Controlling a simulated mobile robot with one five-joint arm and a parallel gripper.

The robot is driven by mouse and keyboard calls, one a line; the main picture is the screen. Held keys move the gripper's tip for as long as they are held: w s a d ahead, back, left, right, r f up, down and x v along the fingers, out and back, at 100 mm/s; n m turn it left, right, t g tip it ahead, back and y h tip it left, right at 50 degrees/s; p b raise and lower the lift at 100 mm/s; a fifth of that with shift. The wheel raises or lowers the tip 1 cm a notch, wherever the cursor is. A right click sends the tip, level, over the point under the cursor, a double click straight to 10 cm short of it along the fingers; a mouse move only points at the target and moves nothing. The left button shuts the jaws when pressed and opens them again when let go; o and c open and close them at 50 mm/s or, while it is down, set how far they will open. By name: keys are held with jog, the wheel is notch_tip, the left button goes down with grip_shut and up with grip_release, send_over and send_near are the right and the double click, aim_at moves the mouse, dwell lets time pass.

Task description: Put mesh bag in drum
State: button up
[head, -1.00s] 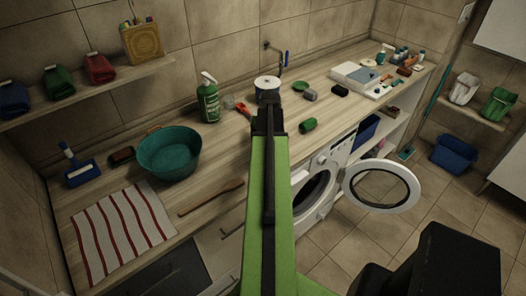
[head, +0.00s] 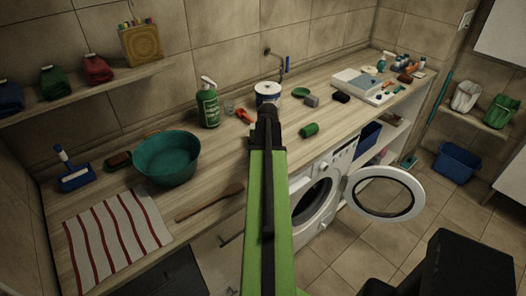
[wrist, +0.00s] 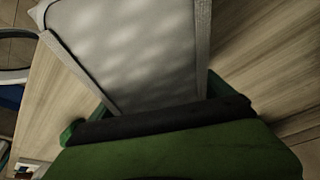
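A pale grey-white panel with lighter border strips (wrist: 135,50) fills the upper middle of the wrist view, close to the camera. It looks like fabric and may be the mesh bag. Its lower end goes behind a black band and green part of my arm. The drum (head: 313,197) is the dark opening of the white washing machine under the counter. Its round door (head: 383,216) stands open to the right.
A white tray (head: 365,88) is farther right. A blue bin (head: 457,162) stands on the tiled floor.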

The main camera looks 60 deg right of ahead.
jog(key=shift+o, duration=0.4)
jog(key=shift+d, duration=0.1)
jog(key=shift+r+p, duration=0.4)
jog(key=shift+p, duration=0.05)
jog(key=p+v, duration=1.1)
jog(key=shift+r, duration=0.35)
jog(key=shift+s+f, duration=0.1)
jog(key=shift+f, duration=0.05)
